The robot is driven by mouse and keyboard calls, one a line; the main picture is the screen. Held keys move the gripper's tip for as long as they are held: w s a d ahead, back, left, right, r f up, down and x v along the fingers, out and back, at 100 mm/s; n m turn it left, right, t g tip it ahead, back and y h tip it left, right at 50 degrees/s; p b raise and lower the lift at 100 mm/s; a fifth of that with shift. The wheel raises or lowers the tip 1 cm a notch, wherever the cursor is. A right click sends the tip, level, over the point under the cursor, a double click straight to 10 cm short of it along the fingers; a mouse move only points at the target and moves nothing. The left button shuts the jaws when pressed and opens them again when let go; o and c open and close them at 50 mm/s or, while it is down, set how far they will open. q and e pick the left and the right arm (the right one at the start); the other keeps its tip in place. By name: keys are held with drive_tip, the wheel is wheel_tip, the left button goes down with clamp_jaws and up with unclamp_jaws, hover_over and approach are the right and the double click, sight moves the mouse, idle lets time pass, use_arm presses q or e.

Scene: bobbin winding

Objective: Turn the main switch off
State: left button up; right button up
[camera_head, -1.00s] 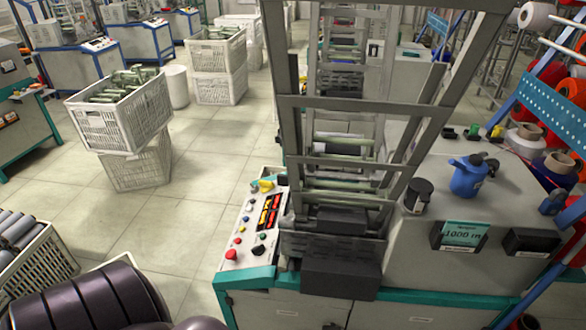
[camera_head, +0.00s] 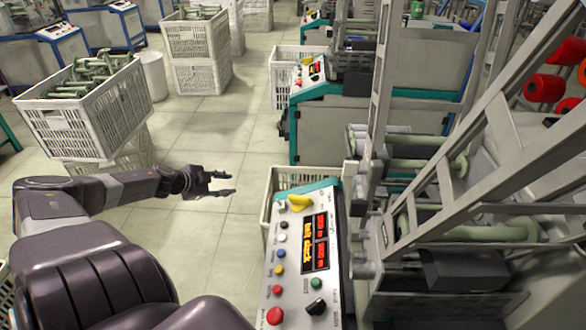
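The winding machine's white control panel (camera_head: 290,262) is at the bottom middle of the head view. It carries a black rotary knob (camera_head: 316,306) at its lower right, a red button (camera_head: 275,315) beside it, and a yellow handle-like part (camera_head: 300,203) at its top. I cannot read which control is the main switch. Two displays (camera_head: 315,243) on the panel are lit. My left gripper (camera_head: 226,183) is open and empty, its fingers apart, left of the panel and clear of it. My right gripper is not in view.
The machine's slanted grey frame (camera_head: 480,150) stands right of the panel. A white crate (camera_head: 275,185) stands behind the panel. Stacked crates with green bobbins (camera_head: 75,118) are at the left. The tiled floor (camera_head: 215,140) between is open.

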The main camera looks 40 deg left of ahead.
use_arm(q)
drive_tip(key=w+d+r+m+h+b, duration=0.2)
drive_tip(key=w+d+r, duration=0.2)
drive_tip(key=w+r, duration=0.15)
wheel_tip(320, 180, up, 6)
drive_tip(key=m+g+y+b, duration=0.1)
drive_tip(key=m+g+b, duration=0.5)
drive_tip(key=g+b, duration=0.25)
hover_over(294, 196)
drive_tip(key=s, duration=0.2)
drive_tip(key=shift+t, duration=0.25)
drive_tip(key=x, duration=0.1)
drive_tip(key=b+x, duration=0.1)
drive_tip(key=x, duration=0.3)
drive_tip(key=shift+w+f+b, duration=0.15)
drive_tip(key=shift+w+b, duration=0.2)
drive_tip(key=shift+w+f, duration=0.2)
drive_tip(key=shift+f, duration=0.5)
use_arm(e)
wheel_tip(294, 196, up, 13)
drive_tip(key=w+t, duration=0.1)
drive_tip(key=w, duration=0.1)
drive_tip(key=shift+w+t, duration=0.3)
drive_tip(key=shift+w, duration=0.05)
use_arm(q)
drive_tip(key=shift+c, duration=0.4)
clamp_jaws()
